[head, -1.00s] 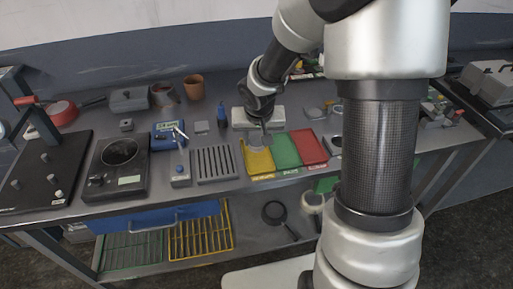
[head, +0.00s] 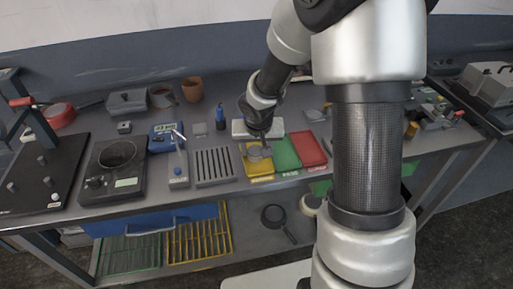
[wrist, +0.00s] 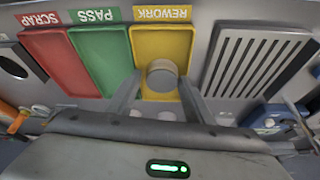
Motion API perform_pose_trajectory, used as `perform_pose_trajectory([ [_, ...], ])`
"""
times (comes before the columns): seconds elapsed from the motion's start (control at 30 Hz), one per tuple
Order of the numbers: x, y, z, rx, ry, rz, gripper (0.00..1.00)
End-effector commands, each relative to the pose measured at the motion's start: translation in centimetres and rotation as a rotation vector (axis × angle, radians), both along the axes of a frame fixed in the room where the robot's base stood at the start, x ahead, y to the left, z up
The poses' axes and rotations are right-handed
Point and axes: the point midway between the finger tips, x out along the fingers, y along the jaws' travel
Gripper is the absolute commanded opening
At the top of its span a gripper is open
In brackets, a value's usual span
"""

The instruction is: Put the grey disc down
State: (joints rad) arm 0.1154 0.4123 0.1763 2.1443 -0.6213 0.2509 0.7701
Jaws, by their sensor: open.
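The grey disc (head: 257,153) lies on the yellow tray (head: 261,168), which the wrist view shows labelled REWORK. In the wrist view the disc (wrist: 162,77) sits within the yellow tray (wrist: 163,42), near its end away from the label. My gripper (wrist: 159,88) is open, with one finger on each side of the disc's near end and visible gaps beside it. In the head view my gripper (head: 264,142) is just above and behind the disc. I cannot tell its exact height over the tray.
A white box (head: 243,129) stands close behind the trays.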

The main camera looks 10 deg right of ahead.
Motion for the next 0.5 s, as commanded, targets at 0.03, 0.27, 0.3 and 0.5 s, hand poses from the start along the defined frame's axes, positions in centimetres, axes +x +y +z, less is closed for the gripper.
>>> perform_pose_trajectory([
  [0.03,0.1,0.4,0.8,0.004,-0.007,0.007,0.57],
  [0.27,-1.5,0.5,5.0,0.002,-0.009,0.002,0.57],
  [0.3,-1.8,0.5,5.8,0.002,-0.009,0.004,0.57],
  [0.5,-3.4,0.8,9.3,0.001,-0.006,0.003,0.57],
])
